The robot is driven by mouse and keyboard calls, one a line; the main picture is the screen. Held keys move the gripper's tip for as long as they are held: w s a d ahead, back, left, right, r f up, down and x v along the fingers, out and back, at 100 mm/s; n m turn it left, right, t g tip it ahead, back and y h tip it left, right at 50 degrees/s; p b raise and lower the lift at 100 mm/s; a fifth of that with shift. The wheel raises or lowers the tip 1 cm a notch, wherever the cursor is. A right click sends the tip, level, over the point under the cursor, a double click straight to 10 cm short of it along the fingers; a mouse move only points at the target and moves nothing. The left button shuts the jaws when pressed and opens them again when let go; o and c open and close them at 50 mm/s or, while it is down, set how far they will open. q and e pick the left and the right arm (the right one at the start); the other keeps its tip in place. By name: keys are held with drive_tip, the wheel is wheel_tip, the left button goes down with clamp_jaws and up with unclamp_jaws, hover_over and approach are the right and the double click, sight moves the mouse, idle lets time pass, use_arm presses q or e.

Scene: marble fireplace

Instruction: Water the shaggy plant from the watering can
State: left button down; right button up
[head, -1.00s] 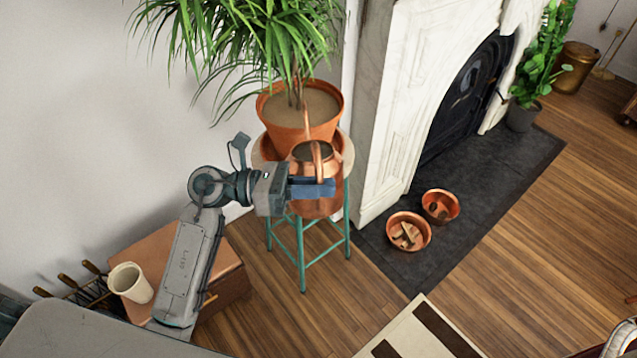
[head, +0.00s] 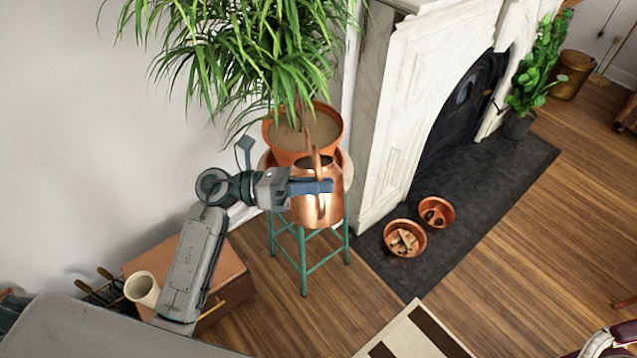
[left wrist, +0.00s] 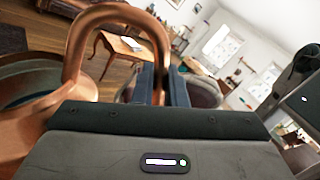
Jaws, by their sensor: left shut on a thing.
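The shaggy plant (head: 230,60) has long drooping green leaves and grows in a terracotta pot (head: 335,131) on a stool with teal legs (head: 303,262). The copper watering can (head: 318,210) is in front of the pot and overlaps its lower part in the head view. My left gripper (head: 318,187) is shut on the can's handle. In the left wrist view the copper handle (left wrist: 78,50) arches up at the left and runs down between the fingers (left wrist: 163,85). The can looks about upright. I cannot tell whether it touches the pot. My right gripper is out of view.
A marble fireplace (head: 395,100) stands just right of the stool. Two copper bowls (head: 405,238) (head: 436,213) sit on the dark hearth (head: 480,200). A brown box (head: 225,270) and a cream cup (head: 142,288) are at the lower left. Open wooden floor lies at the right.

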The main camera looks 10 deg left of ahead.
sight(316, 157)
use_arm(q)
drive_tip(key=r+p, duration=0.1)
drive_tip(key=w+r+n+p, duration=0.1)
drive_tip(key=r, duration=0.1)
drive_tip(key=w+a+r+n+p, duration=0.1)
drive_tip(key=r+p, duration=0.1)
drive_tip(key=shift+w, duration=0.1)
idle(0.3)
drive_tip(key=shift+w+a+r+n+t+p, duration=0.15)
drive_tip(key=shift+w+r+n+p, duration=0.15)
drive_tip(key=shift+p, duration=0.2)
drive_tip(key=shift+w+a+r+n+t+p, duration=0.1)
drive_tip(key=shift+r+n+t+p, duration=0.1)
drive_tip(key=shift+r+p, duration=0.25)
idle(3.2)
drive_tip(key=shift+f, duration=0.15)
